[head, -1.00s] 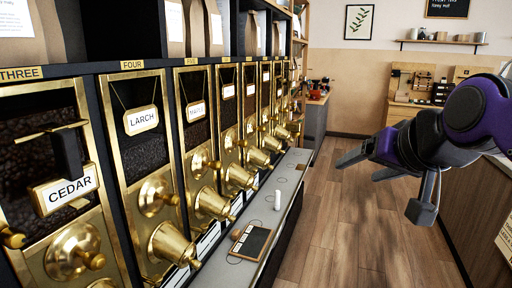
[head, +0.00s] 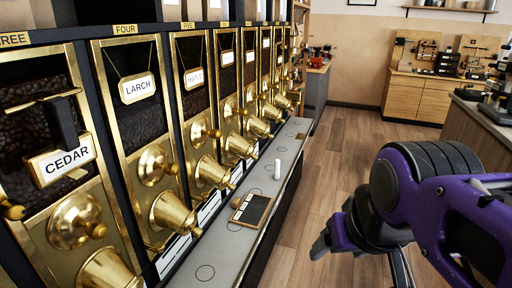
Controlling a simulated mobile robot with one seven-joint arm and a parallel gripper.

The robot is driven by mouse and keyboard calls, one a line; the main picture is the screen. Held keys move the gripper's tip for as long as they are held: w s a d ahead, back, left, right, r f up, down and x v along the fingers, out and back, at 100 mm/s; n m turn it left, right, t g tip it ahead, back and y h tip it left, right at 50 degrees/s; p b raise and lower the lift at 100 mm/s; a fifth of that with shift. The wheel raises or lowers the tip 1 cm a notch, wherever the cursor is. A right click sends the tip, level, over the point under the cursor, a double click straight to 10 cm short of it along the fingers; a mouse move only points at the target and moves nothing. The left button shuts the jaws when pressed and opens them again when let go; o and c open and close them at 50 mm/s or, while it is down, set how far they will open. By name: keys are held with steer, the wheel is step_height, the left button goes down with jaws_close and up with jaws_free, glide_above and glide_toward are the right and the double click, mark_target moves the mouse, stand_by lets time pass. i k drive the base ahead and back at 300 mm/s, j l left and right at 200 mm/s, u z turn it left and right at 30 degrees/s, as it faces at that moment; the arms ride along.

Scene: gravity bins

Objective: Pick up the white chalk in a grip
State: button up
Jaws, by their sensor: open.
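The white chalk (head: 277,169) is a small pale cylinder. It stands upright on the grey ledge (head: 222,240) below the row of brass dispensers, just beyond a small dark slate. My gripper (head: 358,262) is at the lower right of the head view, over the floor and apart from the ledge. Its jaws are open and nothing shows between them. My purple arm hides part of the gripper.
The small wood-edged slate (head: 253,210) lies on the ledge with a round brown piece (head: 236,201) beside it. Brass spouts (head: 174,214) jut out over the ledge's left side. The wooden floor (head: 335,165) right of the ledge is clear. A counter (head: 486,130) stands at the right.

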mark_target(277, 163)
steer(key=u, duration=0.7)
steer(key=i+l+u, duration=0.15)
steer(key=u, duration=0.2)
steer(key=i+l+u, duration=0.15)
steer(key=l+u, duration=0.2)
steer(key=i+l+u, duration=0.2)
steer(key=l, duration=0.15)
steer(key=l+u, duration=0.2)
steer(key=l, duration=0.2)
steer(key=l+u, duration=0.4)
steer(key=l, duration=2.05)
steer(key=i+l, duration=0.15)
steer(key=l, duration=0.7)
steer(key=u, duration=0.05)
